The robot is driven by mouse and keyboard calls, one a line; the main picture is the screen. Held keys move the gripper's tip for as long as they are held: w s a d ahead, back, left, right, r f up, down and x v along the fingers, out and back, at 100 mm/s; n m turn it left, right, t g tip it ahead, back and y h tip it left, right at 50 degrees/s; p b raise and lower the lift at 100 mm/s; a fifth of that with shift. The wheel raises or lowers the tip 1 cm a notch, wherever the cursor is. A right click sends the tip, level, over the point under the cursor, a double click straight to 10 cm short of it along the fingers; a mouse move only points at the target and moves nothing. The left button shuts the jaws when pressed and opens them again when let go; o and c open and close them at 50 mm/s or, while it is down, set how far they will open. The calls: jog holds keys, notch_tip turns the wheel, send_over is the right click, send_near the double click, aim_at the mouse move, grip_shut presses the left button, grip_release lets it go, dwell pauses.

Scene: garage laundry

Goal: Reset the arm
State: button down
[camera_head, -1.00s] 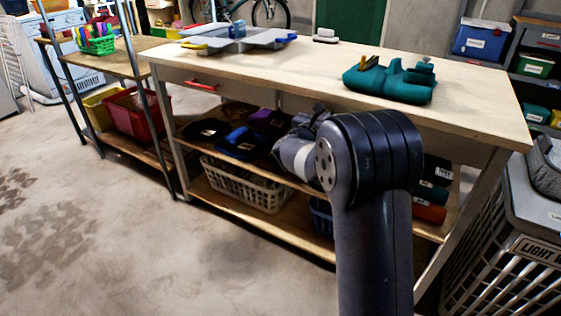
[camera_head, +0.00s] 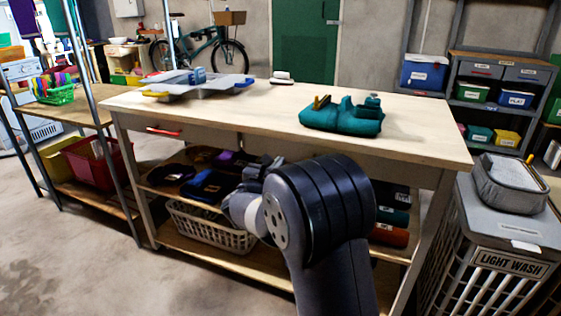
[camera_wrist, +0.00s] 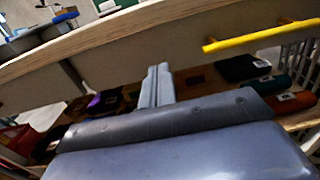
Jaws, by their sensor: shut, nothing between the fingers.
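My arm rises from the bottom of the head view, and its dark elbow hides part of the shelves under the wooden workbench (camera_head: 270,110). My gripper (camera_head: 258,166) is small and partly hidden behind the arm, in front of the bench's upper shelf. In the wrist view my gripper (camera_wrist: 158,72) shows with its two fingers together and nothing between them. Behind it are the bench's edge and the folded items on the shelf.
On the bench are a grey tray (camera_head: 196,84) and a teal cloth item (camera_head: 342,118). A light basket (camera_head: 210,228) sits on the lower shelf. A hamper (camera_head: 510,263) marked LIGHT WASH stands at right. A yellow bar (camera_wrist: 262,36) crosses the bench front. Floor at left is clear.

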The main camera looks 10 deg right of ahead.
jog(key=p+v, duration=0.1)
jog(key=v, duration=0.6)
jog(key=shift+a+f, duration=0.1)
